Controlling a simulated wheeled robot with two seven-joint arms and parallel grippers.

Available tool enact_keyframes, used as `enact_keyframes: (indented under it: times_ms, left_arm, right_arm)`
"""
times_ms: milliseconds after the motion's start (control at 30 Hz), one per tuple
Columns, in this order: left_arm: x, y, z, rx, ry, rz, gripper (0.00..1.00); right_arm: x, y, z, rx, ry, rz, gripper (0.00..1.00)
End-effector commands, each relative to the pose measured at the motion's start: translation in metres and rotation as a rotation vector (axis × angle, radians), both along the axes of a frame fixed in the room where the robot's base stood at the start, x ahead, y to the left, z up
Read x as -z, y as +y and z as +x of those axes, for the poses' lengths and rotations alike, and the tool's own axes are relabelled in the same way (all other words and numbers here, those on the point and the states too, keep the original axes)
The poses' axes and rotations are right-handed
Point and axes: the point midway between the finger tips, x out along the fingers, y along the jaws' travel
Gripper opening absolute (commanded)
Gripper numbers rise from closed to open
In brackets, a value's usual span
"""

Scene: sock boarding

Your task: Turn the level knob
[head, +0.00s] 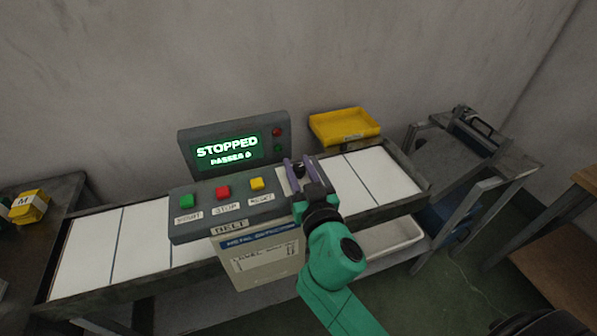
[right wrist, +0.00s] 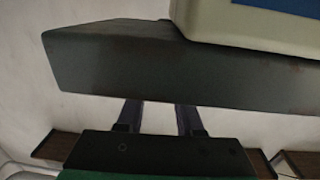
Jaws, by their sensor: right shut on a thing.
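A grey control panel (head: 205,186) stands over the belt, with green, red and yellow buttons labelled in a row. A small dark knob (head: 299,170) is at the panel's right end, and I take it for the level knob. My right gripper (head: 300,174) is over that end, its two purple fingers on either side of the knob and shut on it. In the right wrist view the fingers (right wrist: 160,116) pass behind the panel's dark edge (right wrist: 150,65), and the knob is hidden there. My left gripper is not in view.
A display (head: 228,148) above the panel reads "STOPPED" and "PASSES 0". The white belt (head: 90,255) runs left and right of the panel. A yellow tray (head: 345,126) is behind it, a yellow box (head: 31,206) at far left, and a metal stand (head: 475,150) at right.

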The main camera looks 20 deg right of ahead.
Motion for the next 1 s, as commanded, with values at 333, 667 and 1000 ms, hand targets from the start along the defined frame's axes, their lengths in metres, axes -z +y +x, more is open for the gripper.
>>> enact_keyframes:
  times_ms: [333,667,1000]
  left_arm:
    - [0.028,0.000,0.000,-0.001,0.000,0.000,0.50]
    - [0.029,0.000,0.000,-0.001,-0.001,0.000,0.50]
    - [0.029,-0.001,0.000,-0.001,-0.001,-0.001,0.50]
  right_arm:
    - [0.003,0.000,0.000,0.148,0.000,0.000,0.00]
    - [0.001,0.000,0.000,0.173,0.001,-0.003,0.00]
    - [0.001,0.000,0.000,0.172,0.000,-0.002,0.65]
